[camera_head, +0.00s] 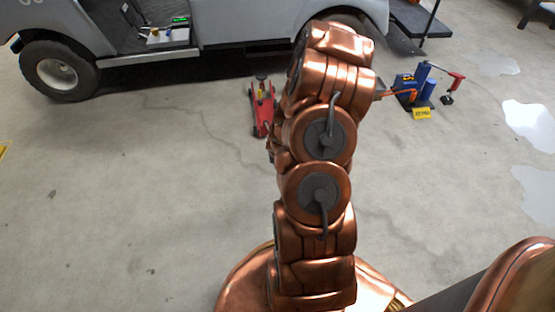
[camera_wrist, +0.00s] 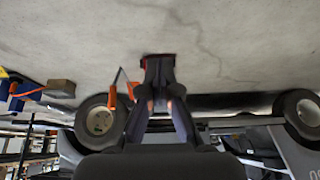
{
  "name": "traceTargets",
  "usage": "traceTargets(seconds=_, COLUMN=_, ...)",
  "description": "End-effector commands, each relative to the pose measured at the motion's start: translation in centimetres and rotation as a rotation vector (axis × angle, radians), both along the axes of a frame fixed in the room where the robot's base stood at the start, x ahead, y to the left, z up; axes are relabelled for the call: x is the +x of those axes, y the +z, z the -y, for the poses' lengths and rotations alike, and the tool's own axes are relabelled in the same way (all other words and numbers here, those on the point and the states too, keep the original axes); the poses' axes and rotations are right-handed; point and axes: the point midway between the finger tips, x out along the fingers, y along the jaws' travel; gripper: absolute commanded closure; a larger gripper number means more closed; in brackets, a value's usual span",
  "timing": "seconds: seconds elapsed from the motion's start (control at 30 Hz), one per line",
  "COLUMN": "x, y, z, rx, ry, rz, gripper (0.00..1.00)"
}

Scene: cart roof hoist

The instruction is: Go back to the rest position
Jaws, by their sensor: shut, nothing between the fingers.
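My copper-coloured arm rises through the middle of the head view, and its end hides my gripper there. In the wrist view my gripper (camera_wrist: 158,68) shows as two dark fingers, shut and with nothing held. The wrist picture is upside down, with the floor at the top and a grey cart (camera_wrist: 290,140) below. A small dark red patch shows just at the fingertips; I cannot tell what it is or whether they touch it.
The grey cart (camera_head: 240,22) stands at the back, with a red floor jack (camera_head: 262,105) in front. A blue device (camera_head: 424,82) with a red handle and a yellow tag (camera_head: 421,113) stands right of my arm. The floor at left is clear; pale shiny patches (camera_head: 530,122) lie at right.

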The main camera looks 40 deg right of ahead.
Motion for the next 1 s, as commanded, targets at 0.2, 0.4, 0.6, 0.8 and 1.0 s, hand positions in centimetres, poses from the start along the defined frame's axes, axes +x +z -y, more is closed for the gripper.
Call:
traceTargets(seconds=0.2, x=0.0, y=0.0, z=0.1, rx=-0.001, ry=0.000, rz=0.000, gripper=1.00)
traceTargets(seconds=0.4, x=0.1, y=0.0, z=0.1, rx=-0.002, ry=0.000, rz=0.001, gripper=1.00)
traceTargets(seconds=0.6, x=0.1, y=0.0, z=0.1, rx=-0.002, ry=0.000, rz=0.001, gripper=1.00)
traceTargets(seconds=0.8, x=0.1, y=0.1, z=0.0, rx=-0.002, ry=0.001, rz=0.001, gripper=1.00)
traceTargets(seconds=1.0, x=1.6, y=4.5, z=-2.0, rx=0.028, ry=0.052, rz=0.014, gripper=1.00)
